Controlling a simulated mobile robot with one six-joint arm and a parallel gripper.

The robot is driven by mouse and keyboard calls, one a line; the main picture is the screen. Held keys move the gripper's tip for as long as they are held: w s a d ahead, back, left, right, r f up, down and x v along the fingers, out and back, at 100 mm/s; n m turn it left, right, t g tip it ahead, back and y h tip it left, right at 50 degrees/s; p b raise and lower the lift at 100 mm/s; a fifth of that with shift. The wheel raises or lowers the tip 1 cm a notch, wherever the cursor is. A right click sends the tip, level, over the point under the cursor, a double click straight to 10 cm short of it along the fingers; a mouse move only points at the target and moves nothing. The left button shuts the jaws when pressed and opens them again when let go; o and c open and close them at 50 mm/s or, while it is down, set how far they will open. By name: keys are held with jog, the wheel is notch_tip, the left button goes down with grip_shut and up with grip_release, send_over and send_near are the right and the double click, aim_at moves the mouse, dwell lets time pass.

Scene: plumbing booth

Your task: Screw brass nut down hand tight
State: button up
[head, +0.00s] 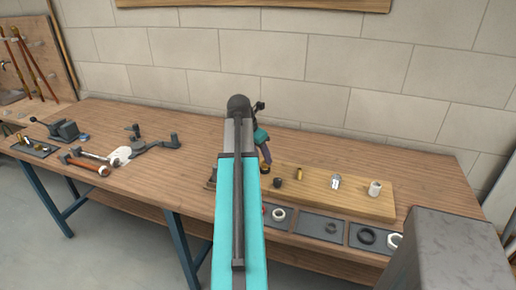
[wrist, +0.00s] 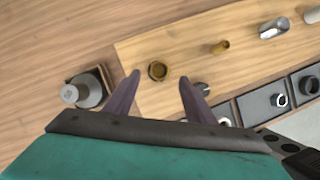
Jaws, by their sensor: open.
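In the head view a bit of brass (head: 265,169) shows just below my gripper (head: 264,153), mostly hidden by my arm. In the wrist view my gripper (wrist: 160,79) is open, its two purple fingers apart with nothing between them. The nut appears just beyond the fingertips, roughly centred in the gap. The height of the fingertips above it is unclear.
On the board stand a dark fitting (head: 277,183), a brass stub (head: 299,173), a chrome fitting (head: 336,181) and a white fitting (head: 375,188). Trays with rings (head: 320,226) line its front. A grey cylinder in a dark holder (wrist: 84,92) is left of the board. Tools (head: 95,158) lie far left.

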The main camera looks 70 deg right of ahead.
aim_at(264, 162)
jog(key=shift+x, duration=1.95)
jog(key=shift+c, duration=0.4)
jog(key=c, duration=1.1)
jog(key=shift+p, duration=0.3)
jog(key=shift+w+d+m+g+y+p, duration=0.1)
jog(key=shift+m+g+y+p, duration=0.25)
jog(key=shift+m+p, duration=0.65)
jog(key=shift+w+d+m+g+y+p, duration=0.15)
jog(key=shift+m+g+p, duration=0.35)
jog(key=shift+m, duration=0.9)
jog(key=shift+d+f+m+g+y+p, duration=0.1)
jog(key=shift+m+g+y+p, duration=0.25)
jog(key=shift+m+p, duration=0.6)
jog(key=shift+d+m+g+y+p, duration=0.1)
jog(key=shift+m+y+p, duration=0.35)
jog(key=shift+m, duration=0.9)
jog(key=shift+w+d+f+m+y+p, duration=0.1)
jog(key=shift+m+y+p, duration=0.35)
jog(key=shift+m, duration=0.6)
jog(key=shift+d+m+y+p, duration=0.1)
jog(key=shift+m+y+p, duration=0.35)
jog(key=shift+m, duration=0.6)
jog(key=shift+d+f+m+y+p, duration=0.1)
jog(key=shift+m+y+p, duration=0.3)
jog(key=shift+m, duration=0.7)
jog(key=shift+d+m+y+p, duration=0.1)
jog(key=shift+m+y+p, duration=0.3)
jog(key=shift+m, duration=0.7)
